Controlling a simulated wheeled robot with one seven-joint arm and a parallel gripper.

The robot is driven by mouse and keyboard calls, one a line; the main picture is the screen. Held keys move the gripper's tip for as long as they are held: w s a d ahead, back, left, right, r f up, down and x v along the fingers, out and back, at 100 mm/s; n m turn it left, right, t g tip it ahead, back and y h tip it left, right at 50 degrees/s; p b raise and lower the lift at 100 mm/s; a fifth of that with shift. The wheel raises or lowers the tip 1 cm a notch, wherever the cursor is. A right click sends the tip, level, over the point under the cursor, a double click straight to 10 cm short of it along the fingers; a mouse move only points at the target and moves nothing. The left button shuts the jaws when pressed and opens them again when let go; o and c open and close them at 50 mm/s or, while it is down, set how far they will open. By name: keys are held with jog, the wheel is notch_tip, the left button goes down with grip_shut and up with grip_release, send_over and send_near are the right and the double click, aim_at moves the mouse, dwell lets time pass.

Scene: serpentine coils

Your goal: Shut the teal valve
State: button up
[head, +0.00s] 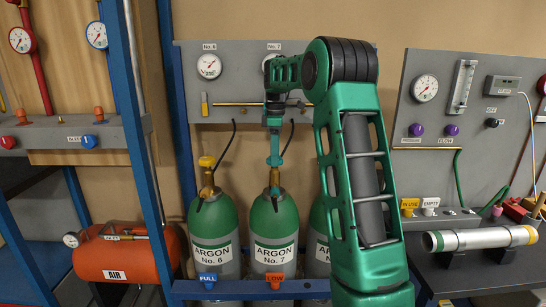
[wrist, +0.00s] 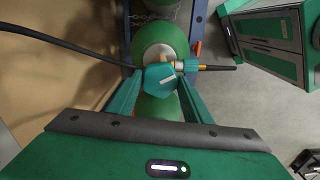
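The teal valve (wrist: 158,79) is an angular knob on top of a green gas cylinder, in the middle of the wrist view. In the head view the cylinder is labelled Argon No. 7 (head: 275,228), and my gripper (head: 274,150) points straight down over its top. My gripper's two teal fingers (wrist: 160,90) stand apart, one on each side of the knob. The fingertips come very close to its sides, but I cannot tell whether they touch it. In the head view the knob is hard to separate from my similarly coloured fingers.
Argon No. 6 (head: 213,230) stands just left, with a yellow valve (head: 206,162). A third green cylinder (head: 319,230) is partly hidden behind my arm on the right. A black hose (wrist: 65,40) runs to the valve area. The gauge panel (head: 235,60) is behind.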

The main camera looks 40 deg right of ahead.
jog(key=c, duration=0.4)
jog(key=m, duration=0.5)
jog(key=shift+r+m, duration=0.1)
jog(key=shift+m, duration=0.2)
jog(key=m, duration=0.8)
jog(key=shift+a, duration=0.1)
jog(key=m, duration=0.5)
jog(key=shift+w, duration=0.1)
jog(key=m, duration=0.5)
jog(key=shift+a, duration=0.15)
jog(key=shift+w+r, duration=0.1)
